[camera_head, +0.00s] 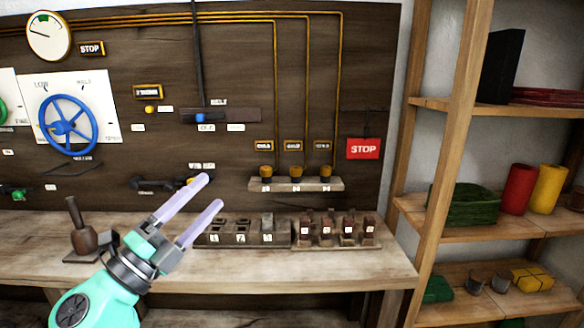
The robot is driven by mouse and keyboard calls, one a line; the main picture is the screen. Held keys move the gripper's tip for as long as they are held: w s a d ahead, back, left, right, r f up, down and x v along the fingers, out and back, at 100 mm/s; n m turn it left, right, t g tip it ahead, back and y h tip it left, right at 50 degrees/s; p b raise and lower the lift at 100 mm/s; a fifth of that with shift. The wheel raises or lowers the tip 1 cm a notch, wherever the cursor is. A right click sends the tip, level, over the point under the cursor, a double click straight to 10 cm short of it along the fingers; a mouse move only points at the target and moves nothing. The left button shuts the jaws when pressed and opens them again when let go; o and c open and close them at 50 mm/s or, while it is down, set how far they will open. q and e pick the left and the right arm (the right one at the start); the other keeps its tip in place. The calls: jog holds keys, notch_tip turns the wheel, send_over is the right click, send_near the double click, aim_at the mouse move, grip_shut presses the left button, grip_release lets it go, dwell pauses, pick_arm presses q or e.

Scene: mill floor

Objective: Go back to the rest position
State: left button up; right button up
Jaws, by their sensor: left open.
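My left gripper (193,217) reaches in from the lower left, above the front of the wooden workbench (330,270). Its two pale lilac fingers are apart with nothing between them, and they point up and to the right. Behind them is the dark wooden control panel (240,60). The fingers overlap the view of the bench beside a row of numbered dark blocks (242,238); I cannot tell whether they touch anything. My right gripper is not in view.
A blue handwheel (68,125), a red STOP sign (363,148) and a gauge (48,35) are on the panel. A dark lever (80,228) stands on the bench at left. Wooden shelves (490,232) with red and yellow cylinders stand at right. The bench's front right is clear.

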pick_arm(q)
jog(key=w+a+f+n+t+y, duration=0.1)
jog(key=w+a+f+n+y, duration=0.1)
jog(key=a+f+n+y, duration=1.15)
jog(key=s+f+n+g+y, duration=0.35)
jog(key=f+n+g, duration=0.25)
jog(key=f+n, duration=0.45)
jog(key=s+d+f+g+h, duration=0.25)
jog(key=s+f+g, duration=0.25)
jog(key=s+f, duration=0.4)
jog(key=s+d+f+g+h, duration=0.2)
jog(key=s+d+f+g, duration=0.25)
jog(key=s+f, duration=0.45)
jog(key=s+a+f+g+p, duration=0.1)
jog(key=s+f+g+p, duration=0.15)
jog(key=f, duration=1.85)
jog(key=s+a+f+p, duration=0.1)
jog(key=s+f, duration=0.5)
jog(key=s, duration=0.2)
jog(key=s+a+f, duration=0.2)
jog(key=s+f, duration=0.3)
jog(key=s, duration=0.3)
jog(key=shift+s+f+g+p, duration=0.25)
jog(key=shift+f+g+p, duration=0.05)
jog(key=shift+f+p, duration=0.1)
